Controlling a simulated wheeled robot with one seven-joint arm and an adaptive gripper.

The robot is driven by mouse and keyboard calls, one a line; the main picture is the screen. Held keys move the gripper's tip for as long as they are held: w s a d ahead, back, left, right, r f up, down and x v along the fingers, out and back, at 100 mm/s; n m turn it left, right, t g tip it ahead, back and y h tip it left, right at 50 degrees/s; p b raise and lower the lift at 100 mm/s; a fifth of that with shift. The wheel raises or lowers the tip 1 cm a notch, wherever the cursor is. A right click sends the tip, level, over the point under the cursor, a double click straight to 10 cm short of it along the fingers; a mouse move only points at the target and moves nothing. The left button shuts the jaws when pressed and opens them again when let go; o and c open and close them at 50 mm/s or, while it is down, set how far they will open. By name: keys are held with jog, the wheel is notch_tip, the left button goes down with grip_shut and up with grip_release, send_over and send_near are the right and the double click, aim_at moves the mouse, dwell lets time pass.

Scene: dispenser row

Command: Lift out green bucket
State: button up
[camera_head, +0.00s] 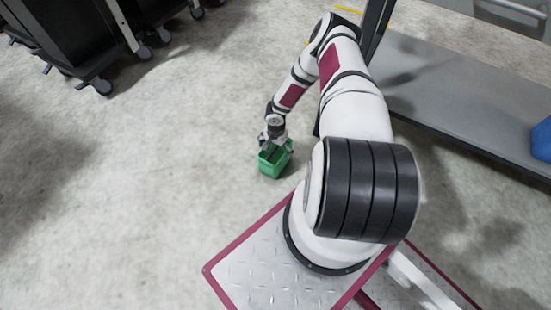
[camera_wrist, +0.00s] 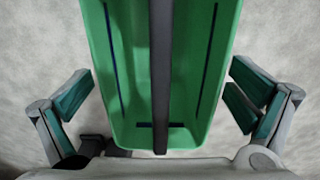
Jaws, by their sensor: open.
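The green bucket (camera_head: 274,164) is a small open-topped box just beyond the front of my base in the head view. Whether it rests on the floor or hangs clear cannot be told. My gripper (camera_head: 276,143) is right above it, pointing down. In the wrist view the bucket (camera_wrist: 180,138) fills the middle and looks empty, with a dark bar (camera_wrist: 160,80) running lengthwise across its opening. My gripper's fingers (camera_wrist: 160,78) are spread on either side of the bucket, with gaps to its walls. The bucket's far end is cut off by the frame.
A grey low shelf (camera_head: 450,95) runs along the right, with a blue object (camera_head: 541,138) at its edge. Dark wheeled carts (camera_head: 75,40) stand at the upper left. The pale floor (camera_head: 150,160) left of the bucket is clear.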

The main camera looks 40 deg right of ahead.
jog(key=shift+f+b, duration=0.75)
jog(key=shift+f, duration=0.85)
jog(key=shift+c, duration=0.6)
jog(key=shift+d, duration=0.1)
jog(key=c, duration=1.2)
jog(key=shift+r, duration=0.2)
